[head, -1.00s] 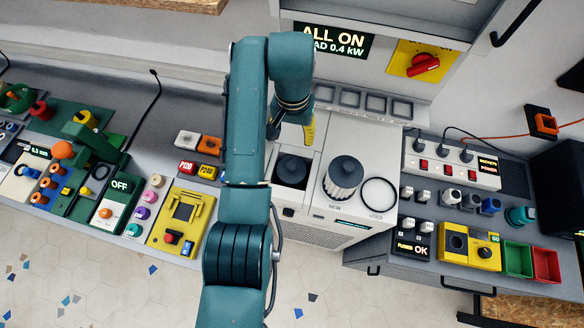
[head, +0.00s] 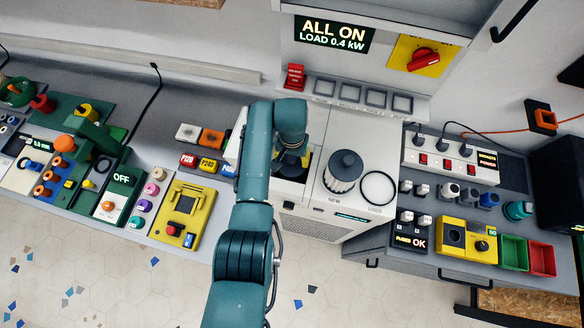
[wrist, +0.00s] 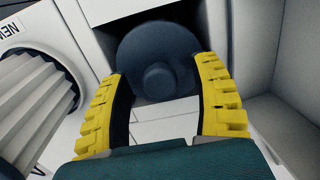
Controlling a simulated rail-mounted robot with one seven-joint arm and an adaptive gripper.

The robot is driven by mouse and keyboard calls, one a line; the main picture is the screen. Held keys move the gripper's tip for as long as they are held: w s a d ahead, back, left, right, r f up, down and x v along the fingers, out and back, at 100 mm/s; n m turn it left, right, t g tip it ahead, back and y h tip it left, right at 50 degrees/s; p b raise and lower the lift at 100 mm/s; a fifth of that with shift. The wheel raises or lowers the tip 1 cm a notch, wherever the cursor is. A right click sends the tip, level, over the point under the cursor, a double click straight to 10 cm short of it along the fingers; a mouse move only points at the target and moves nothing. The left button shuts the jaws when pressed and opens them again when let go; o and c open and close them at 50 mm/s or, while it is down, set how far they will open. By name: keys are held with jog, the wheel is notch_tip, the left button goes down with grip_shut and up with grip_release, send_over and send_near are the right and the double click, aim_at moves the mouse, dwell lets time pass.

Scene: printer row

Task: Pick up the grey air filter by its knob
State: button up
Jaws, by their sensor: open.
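A dark grey round filter top with a knob in its middle (wrist: 157,78) sits in a square recess of the white machine. In the wrist view my gripper (wrist: 160,70) is open, with one yellow finger on each side of the filter's near part, the knob between the tips. I cannot tell whether the fingers touch it. In the head view my gripper (head: 293,163) is down over the recess, and my arm hides most of this filter. A second filter, with a dark top and white pleats (head: 343,171), stands upright on the "NEW" spot; its pleats show left in the wrist view (wrist: 38,105).
The white machine (head: 362,140) has an empty ring marked "USED" (head: 378,188) right of the new filter. A red tag (head: 294,76) and several square frames line its back. Crowded benches flank it, with a yellow box (head: 182,208) left and a socket strip (head: 450,160) right.

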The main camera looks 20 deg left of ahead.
jog(key=shift+r, duration=0.1)
grip_shut()
